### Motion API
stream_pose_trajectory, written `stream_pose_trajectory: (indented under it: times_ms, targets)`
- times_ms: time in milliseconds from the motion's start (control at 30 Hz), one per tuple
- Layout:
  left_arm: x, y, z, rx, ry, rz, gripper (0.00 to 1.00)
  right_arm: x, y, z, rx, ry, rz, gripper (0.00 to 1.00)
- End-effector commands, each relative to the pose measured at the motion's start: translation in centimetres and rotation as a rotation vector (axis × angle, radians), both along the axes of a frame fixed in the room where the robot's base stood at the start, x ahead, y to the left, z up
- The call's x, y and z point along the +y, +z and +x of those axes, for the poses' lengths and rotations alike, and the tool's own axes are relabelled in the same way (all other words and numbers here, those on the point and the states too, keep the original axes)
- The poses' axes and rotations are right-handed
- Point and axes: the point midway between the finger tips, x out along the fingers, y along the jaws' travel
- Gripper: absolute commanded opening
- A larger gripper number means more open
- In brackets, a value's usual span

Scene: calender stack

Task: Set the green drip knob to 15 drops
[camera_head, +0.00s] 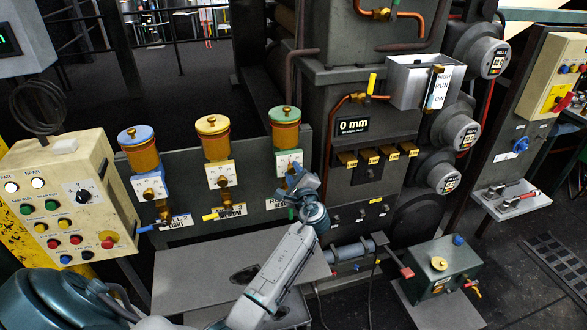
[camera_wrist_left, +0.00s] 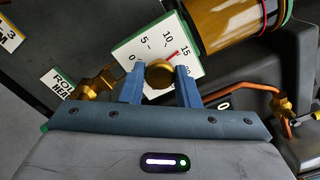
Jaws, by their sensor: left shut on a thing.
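My left gripper (camera_head: 296,180) is at that dial. In the left wrist view, the left gripper (camera_wrist_left: 159,82) has its two blue fingers on either side of the round brass drip knob (camera_wrist_left: 158,73) and is shut on it. The white dial plate (camera_wrist_left: 128,49) reads 0, 5, 10 and 15. A red pointer line (camera_wrist_left: 171,55) lies between the 10 and the 15.
The yellow oiler (camera_head: 212,123) and blue oiler (camera_head: 138,133) stand to the left. A copper pipe (camera_wrist_left: 240,88) passes close to the right of the gripper. A button panel (camera_head: 60,200) stands at the left, a green box (camera_head: 440,265) at lower right.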

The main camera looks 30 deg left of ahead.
Motion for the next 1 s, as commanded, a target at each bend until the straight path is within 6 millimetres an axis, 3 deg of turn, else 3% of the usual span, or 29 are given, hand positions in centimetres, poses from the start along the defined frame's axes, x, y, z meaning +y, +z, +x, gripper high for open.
stream_pose_trajectory:
  times_ms: [300, 900, 933, 1000]
  targets:
    - [-0.04, -0.09, -0.03, 0.108, 0.0, 0.088, 0.06, -0.01, 1.29, 0.02, -0.001, 0.0, 0.0, 0.36]
    - [-0.04, -0.22, -0.03, 0.133, 0.0, 0.11, 0.06, -0.02, 1.44, 0.02, -0.001, 0.0, 0.0, 0.36]
    - [-0.04, -0.22, -0.03, 0.133, 0.0, 0.11, 0.35, -0.02, 1.44, 0.02, -0.001, 0.0, 0.0, 0.36]
    - [-0.03, -0.19, -0.03, 0.133, 0.0, 0.11, 0.48, -0.02, 1.44, 0.02, -0.001, 0.0, 0.0, 0.36]
